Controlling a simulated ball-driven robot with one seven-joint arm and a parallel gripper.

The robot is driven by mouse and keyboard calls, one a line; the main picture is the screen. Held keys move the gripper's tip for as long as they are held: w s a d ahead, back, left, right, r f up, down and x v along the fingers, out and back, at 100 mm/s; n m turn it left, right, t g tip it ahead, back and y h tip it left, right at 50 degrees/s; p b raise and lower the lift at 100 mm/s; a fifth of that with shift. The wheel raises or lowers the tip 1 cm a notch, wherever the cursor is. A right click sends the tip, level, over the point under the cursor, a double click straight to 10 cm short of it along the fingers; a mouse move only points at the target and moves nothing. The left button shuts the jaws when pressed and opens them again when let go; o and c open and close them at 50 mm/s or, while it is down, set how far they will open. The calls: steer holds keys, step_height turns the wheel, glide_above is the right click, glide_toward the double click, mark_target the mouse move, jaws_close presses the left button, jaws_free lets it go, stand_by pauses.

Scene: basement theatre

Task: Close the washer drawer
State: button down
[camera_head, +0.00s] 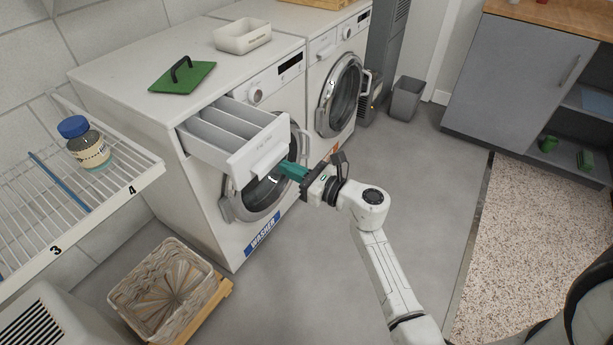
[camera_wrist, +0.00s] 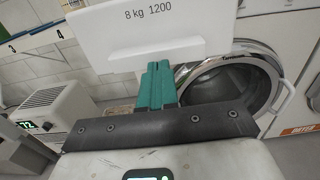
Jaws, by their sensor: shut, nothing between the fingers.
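The washer drawer (camera_head: 236,140) is white and divided inside, and stands pulled out from the upper left front of the washer (camera_head: 226,195). My gripper (camera_head: 289,170) is shut, with teal fingers pointing at the drawer front near its lower right, in front of the round door. In the wrist view the shut fingers (camera_wrist: 156,85) overlap the lower part of the drawer front (camera_wrist: 150,20), below the marking "8 kg 1200". I cannot tell whether the fingertips touch the drawer.
A second machine (camera_head: 336,85) stands to the right of the washer. A wire shelf (camera_head: 110,185) with a blue-capped jar (camera_head: 88,145) is at the left. The grey floor right of my arm is clear.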

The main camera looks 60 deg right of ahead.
mark_target(224, 138)
steer(key=shift+w, duration=0.6)
steer(key=w+b, duration=0.2)
steer(key=w, duration=0.4)
steer(key=w+b, duration=0.2)
steer(key=w, duration=0.4)
steer(key=w+b, duration=0.2)
steer(key=w, duration=0.5)
steer(key=shift+w+a+f+b, duration=0.1)
steer(key=shift+a+f+b, duration=0.05)
steer(key=shift+a+b, duration=0.25)
steer(key=shift+w, duration=0.35)
steer(key=shift+w+r, duration=0.15)
steer(key=shift+r, duration=0.15)
steer(key=shift+a, duration=0.1)
